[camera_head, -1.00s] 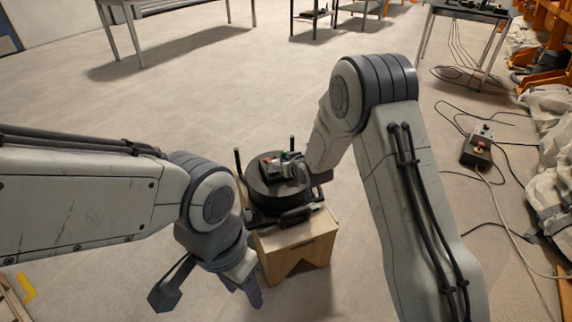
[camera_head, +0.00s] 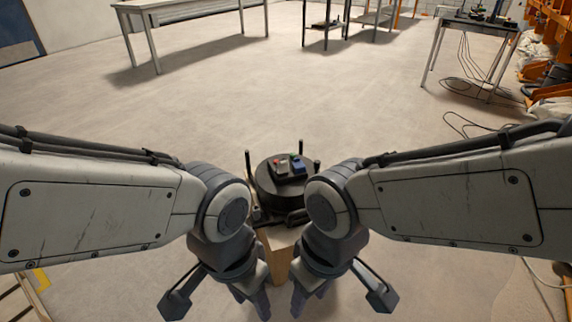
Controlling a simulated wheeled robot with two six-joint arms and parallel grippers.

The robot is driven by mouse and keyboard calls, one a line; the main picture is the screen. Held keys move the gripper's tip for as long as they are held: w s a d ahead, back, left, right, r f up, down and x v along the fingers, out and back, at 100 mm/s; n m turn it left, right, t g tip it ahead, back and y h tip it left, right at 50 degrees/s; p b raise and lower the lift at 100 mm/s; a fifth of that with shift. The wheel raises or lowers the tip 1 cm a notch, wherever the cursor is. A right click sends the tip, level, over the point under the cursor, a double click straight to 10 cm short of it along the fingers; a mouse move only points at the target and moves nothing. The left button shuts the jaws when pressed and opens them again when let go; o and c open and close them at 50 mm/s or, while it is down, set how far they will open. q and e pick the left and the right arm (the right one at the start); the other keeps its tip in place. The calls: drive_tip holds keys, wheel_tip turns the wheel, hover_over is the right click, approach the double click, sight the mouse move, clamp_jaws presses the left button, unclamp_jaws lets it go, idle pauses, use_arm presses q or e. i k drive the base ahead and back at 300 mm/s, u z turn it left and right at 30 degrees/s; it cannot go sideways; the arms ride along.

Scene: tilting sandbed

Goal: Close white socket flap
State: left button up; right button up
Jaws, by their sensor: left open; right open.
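A small dark unit (camera_head: 283,174) with red, green and blue parts sits on a round black platform (camera_head: 264,182). The blue part (camera_head: 298,165) is at its right side and looks like a lid lying flat. I cannot make out a white socket flap at this size. My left gripper (camera_head: 251,299) is open and empty, pointing down in front of the platform on the left. My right gripper (camera_head: 310,299) is open and empty, pointing down in front on the right. Both are apart from the unit. My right arm hides part of the platform's right side.
The platform stands on a wooden box (camera_head: 279,262), with upright black posts (camera_head: 248,163) beside it. The floor around is mostly clear. A long table (camera_head: 190,5) and a smaller table with cables (camera_head: 470,22) stand far back. Orange racks line the right.

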sight(284, 166)
drive_tip(key=u, duration=0.7)
drive_tip(key=k, duration=0.1)
drive_tip(key=z, duration=1)
drive_tip(key=i, duration=0.75)
drive_tip(key=u, duration=0.6)
drive_tip(key=i, duration=0.45)
drive_tip(key=u, duration=0.25)
